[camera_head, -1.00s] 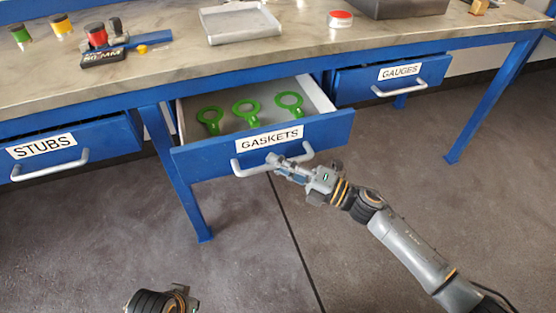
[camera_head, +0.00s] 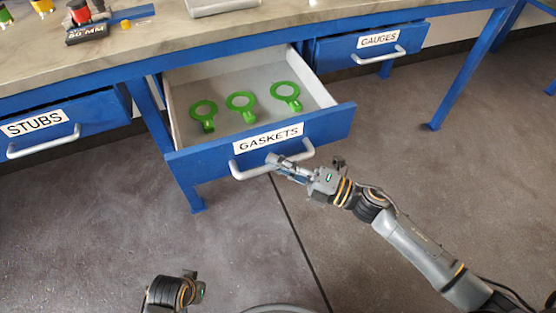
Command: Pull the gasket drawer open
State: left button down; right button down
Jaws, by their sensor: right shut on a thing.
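The gasket drawer (camera_head: 200,161) is blue with a white GASKETS label and stands well out from the bench. Its inside is pale, and three green ring gaskets with tabs (camera_head: 240,103) lie in it. My right gripper (camera_head: 275,163) is shut on the drawer's grey bar handle (camera_head: 245,171), near the handle's middle. My left arm's end (camera_head: 175,292) shows at the bottom edge, low over the floor and away from the drawer. Its fingertips cannot be made out.
The STUBS drawer (camera_head: 95,115) on the left and the GAUGES drawer (camera_head: 345,56) on the right belong to the same blue bench (camera_head: 140,66). A bench leg (camera_head: 188,190) stands below the gasket drawer's left side. The floor in front is clear.

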jog(key=c, duration=1.3)
grip_release()
jog(key=shift+c, duration=0.2)
jog(key=v, duration=1.2)
